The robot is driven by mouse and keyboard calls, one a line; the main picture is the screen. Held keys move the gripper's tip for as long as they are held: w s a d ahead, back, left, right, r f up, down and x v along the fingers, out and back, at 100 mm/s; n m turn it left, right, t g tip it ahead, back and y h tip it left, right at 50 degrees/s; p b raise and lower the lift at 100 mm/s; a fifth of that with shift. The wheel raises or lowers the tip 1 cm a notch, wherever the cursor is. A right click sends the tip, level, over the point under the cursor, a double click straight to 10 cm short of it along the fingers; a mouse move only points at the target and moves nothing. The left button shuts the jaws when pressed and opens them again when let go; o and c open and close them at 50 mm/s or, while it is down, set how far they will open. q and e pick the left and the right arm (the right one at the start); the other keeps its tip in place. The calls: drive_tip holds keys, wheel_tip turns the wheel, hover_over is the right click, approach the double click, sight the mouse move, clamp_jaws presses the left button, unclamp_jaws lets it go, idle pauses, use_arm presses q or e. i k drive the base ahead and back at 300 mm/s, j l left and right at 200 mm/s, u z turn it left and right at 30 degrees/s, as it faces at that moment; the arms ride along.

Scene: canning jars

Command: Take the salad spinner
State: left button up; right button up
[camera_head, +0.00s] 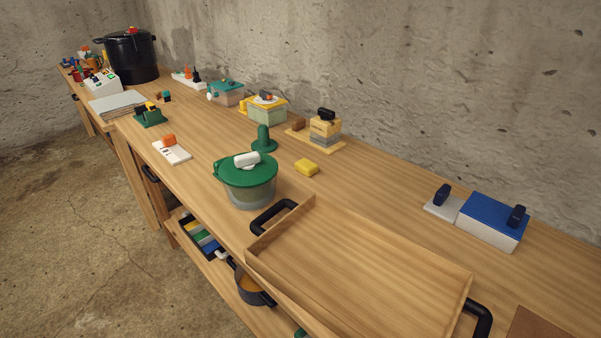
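The salad spinner (248,181) stands upright on the wooden workbench, a little left of the picture's middle. It has a green lid with a white handle on top and a clear bowl below. It stands near the bench's front edge, just behind and left of the wooden tray. Neither of my grippers shows in the head view, so nothing is seen touching the spinner.
A wooden tray (310,220) with black handles fills the front right and overhangs the bench edge. A yellow sponge-like block (307,167) and a green upright piece (264,140) stand close to the spinner. A white and orange item (172,151) lies left. A blue-lidded box (492,222) stands right.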

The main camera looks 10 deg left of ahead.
sight(254, 189)
drive_tip(key=i+j+z, duration=0.15)
drive_tip(key=j+z, duration=0.2)
drive_tip(key=j, duration=0.3)
drive_tip(key=j+z, duration=0.35)
drive_tip(key=j, duration=0.3)
drive_tip(key=j+z, duration=0.3)
drive_tip(key=j, duration=0.4)
